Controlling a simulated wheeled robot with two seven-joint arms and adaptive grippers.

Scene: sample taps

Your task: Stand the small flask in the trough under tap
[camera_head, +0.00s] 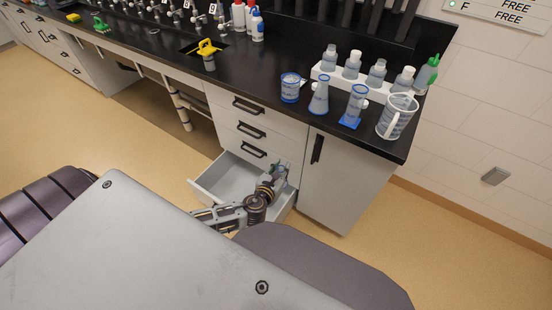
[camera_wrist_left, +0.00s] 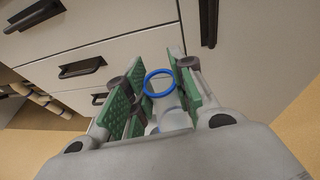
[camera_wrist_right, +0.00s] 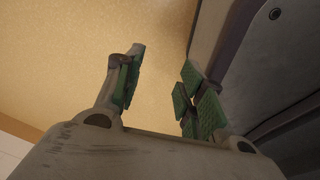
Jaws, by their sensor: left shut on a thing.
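My left gripper (camera_head: 279,170) is at the open bottom drawer. In the left wrist view its green-padded fingers (camera_wrist_left: 157,85) are shut on a clear small flask (camera_wrist_left: 172,112) with a blue rim (camera_wrist_left: 160,83). The flask's lower part is hidden by the gripper. Several taps (camera_head: 176,14) stand in a row at the back left of the black bench in the head view. A dark sink opening (camera_head: 219,43) lies near them; I cannot tell the trough clearly. My right gripper (camera_wrist_right: 160,80) is open and empty over the floor.
The open drawer (camera_head: 213,183) juts out below the bench. A blue-marked beaker (camera_head: 290,88), conical flask (camera_head: 319,97), cylinder (camera_head: 354,106) and jug (camera_head: 397,117) stand near the bench's right end, before a white bottle rack (camera_head: 342,83). A yellow-topped item (camera_head: 208,55) stands by the sink.

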